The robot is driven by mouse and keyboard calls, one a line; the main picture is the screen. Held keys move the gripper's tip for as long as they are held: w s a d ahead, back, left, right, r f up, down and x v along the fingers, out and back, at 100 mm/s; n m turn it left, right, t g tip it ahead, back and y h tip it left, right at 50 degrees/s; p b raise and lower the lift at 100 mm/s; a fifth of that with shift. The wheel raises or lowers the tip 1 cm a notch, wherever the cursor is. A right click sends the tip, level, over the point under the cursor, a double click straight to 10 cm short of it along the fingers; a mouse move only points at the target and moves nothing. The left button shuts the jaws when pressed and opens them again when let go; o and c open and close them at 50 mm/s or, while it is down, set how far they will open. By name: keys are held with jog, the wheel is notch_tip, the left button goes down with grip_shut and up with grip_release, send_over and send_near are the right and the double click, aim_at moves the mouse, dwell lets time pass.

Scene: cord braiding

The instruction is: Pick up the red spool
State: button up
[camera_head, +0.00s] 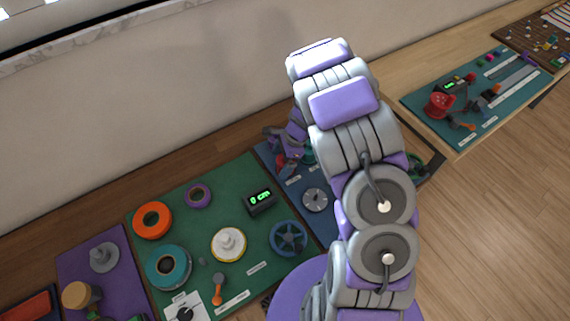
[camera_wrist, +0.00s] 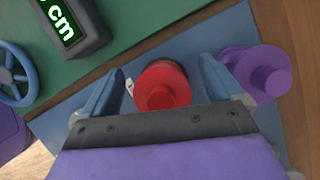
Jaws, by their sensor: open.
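The red spool (camera_wrist: 162,86) stands on the blue mat (camera_wrist: 68,120) in the wrist view. My gripper (camera_wrist: 160,85) is open, with one blue finger on each side of the red spool.
A purple spool (camera_wrist: 264,76) stands just right of the right finger. A dark display box (camera_wrist: 72,27) and a blue handwheel (camera_wrist: 14,75) lie to the left. In the head view a green mat (camera_head: 185,200) holds an orange ring (camera_head: 152,205), a teal spool (camera_head: 149,268) and a white spool (camera_head: 228,259).

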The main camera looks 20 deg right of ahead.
jog(key=shift+a, duration=0.3)
jog(key=shift+d, duration=1)
jog(key=c, duration=0.4)
jog(key=shift+d, duration=0.15)
jog(key=c, duration=0.3)
jog(key=shift+a, duration=0.6)
jog(key=c, duration=0.3)
jog(key=shift+a+r, duration=0.1)
jog(key=shift+a, duration=0.2)
jog(key=shift+c, duration=0.2)
